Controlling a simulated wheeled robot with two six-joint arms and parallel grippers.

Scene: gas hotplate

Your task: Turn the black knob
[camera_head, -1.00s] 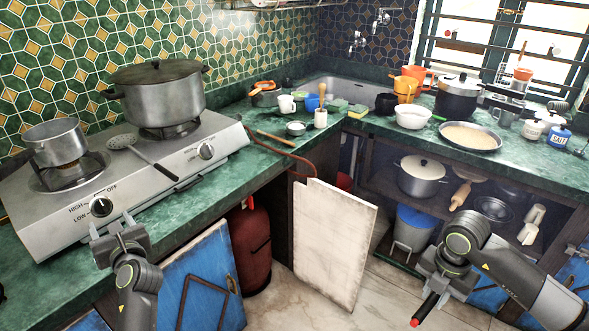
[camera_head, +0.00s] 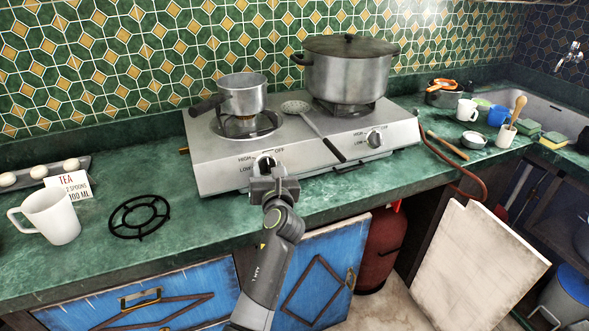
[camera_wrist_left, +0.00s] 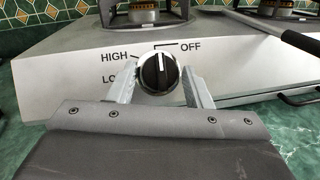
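The left black knob (camera_head: 266,161) with a silver rim is on the front of the gas hotplate (camera_head: 215,172). In the left wrist view the knob (camera_wrist_left: 158,73) shows between the fingertips, its pale mark pointing about straight up, between the HIGH and OFF labels. My left gripper (camera_head: 272,179) is in front of the knob, and its fingers (camera_wrist_left: 160,82) are open, one on each side of it. I cannot tell whether they touch it. A second knob (camera_head: 375,138) is farther right on the hotplate. My right gripper is not in view.
A small saucepan (camera_head: 243,95) stands on the left burner, and a large lidded pot (camera_head: 348,75) on the right. A skimmer (camera_head: 318,132) lies between them, its handle over the front edge. A white mug (camera_head: 50,217) and black trivet (camera_head: 139,216) are left on the green counter.

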